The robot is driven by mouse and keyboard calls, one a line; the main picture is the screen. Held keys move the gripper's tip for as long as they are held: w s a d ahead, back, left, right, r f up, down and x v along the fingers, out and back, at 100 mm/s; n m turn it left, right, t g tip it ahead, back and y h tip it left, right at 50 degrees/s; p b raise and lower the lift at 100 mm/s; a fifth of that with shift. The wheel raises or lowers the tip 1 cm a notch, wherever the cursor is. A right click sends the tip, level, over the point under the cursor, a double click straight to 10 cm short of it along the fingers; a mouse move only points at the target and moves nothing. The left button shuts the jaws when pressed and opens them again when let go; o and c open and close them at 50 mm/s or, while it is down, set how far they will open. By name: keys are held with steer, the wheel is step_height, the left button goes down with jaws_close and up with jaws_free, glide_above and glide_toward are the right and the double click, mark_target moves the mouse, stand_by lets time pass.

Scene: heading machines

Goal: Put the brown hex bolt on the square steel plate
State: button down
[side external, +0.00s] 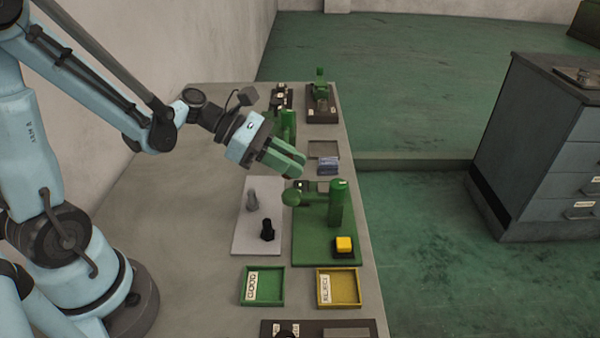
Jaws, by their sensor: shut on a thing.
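My gripper (294,166), with green fingers, is above the bench, just beyond the far right corner of the square steel plate (244,229). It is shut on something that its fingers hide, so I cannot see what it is. A grey bolt (252,201) and a black bolt (267,230) stand on the plate. The near and left parts of the plate are bare. I cannot make out a brown hex bolt anywhere in view.
A green machine (338,205) with a yellow button (344,243) stands right of the plate. A green GOOD tray (263,285) and a yellow REJECT tray (340,288) lie nearer. A blue block (327,166) and more machines (321,103) are farther back. The bench's left side is clear.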

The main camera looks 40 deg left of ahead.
steer(key=w+d, duration=0.2)
steer(key=w, duration=0.8)
steer(key=f, duration=0.3)
steer(key=shift+w+f, duration=0.35)
steer(key=shift+f, duration=2.75)
steer(key=shift+f, duration=0.1)
steer(key=c, duration=1)
jaws_free()
